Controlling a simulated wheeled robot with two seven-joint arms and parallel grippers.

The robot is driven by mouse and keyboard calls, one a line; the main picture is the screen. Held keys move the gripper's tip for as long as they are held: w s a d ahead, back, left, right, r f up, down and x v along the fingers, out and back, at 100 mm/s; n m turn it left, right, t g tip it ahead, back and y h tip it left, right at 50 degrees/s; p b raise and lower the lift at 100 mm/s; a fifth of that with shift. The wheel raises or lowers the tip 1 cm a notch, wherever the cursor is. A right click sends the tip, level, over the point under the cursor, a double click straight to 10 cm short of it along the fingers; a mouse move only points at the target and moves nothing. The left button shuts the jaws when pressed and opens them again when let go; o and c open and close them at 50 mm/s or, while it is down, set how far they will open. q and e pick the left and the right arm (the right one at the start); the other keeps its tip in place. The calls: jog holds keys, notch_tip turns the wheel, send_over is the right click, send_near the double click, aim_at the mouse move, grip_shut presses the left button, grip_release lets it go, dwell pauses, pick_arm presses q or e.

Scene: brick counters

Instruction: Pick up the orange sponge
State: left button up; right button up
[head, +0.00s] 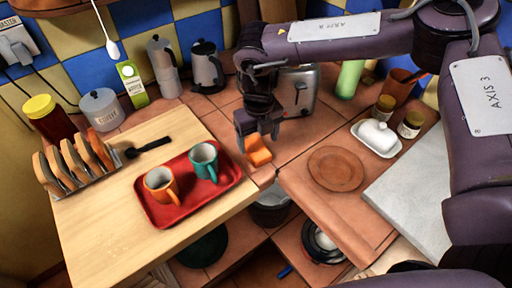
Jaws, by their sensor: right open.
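The orange sponge (258,155) lies on the terracotta tiled counter, just right of the wooden board, near the inner corner. My right gripper (258,140) is directly above it, pointing down, with its fingers open. The fingertips are very near the sponge's upper part; I cannot tell whether they touch it. Part of the sponge's top is hidden by the gripper. My left gripper is not in view.
A red tray (232,186) with an orange mug (160,184) and a teal mug (204,160) lies left of the sponge. A toaster (299,92) stands behind. A round brown plate (336,168) lies to the right. The counter's front edge is close below the sponge.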

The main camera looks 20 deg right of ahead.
jog(key=f, duration=0.2)
jog(key=shift+w+a+f, duration=0.2)
jog(key=shift+f, duration=0.15)
jog(key=shift+f+p, duration=0.3)
jog(key=shift+f, duration=0.25)
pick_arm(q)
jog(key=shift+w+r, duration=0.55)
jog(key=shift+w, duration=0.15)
pick_arm(e)
jog(key=c, duration=1)
jog(key=shift+r, duration=0.1)
jog(key=shift+w+r, duration=0.1)
jog(key=shift+r, duration=0.5)
notch_tip(320, 180, up, 12)
jog(key=r+b, duration=0.1)
jog(key=b, duration=0.1)
notch_tip(320, 180, up, 6)
jog(key=p, duration=0.1)
send_over(256, 147)
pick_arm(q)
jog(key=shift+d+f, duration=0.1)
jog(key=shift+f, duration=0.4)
pick_arm(e)
jog(key=shift+f, duration=0.15)
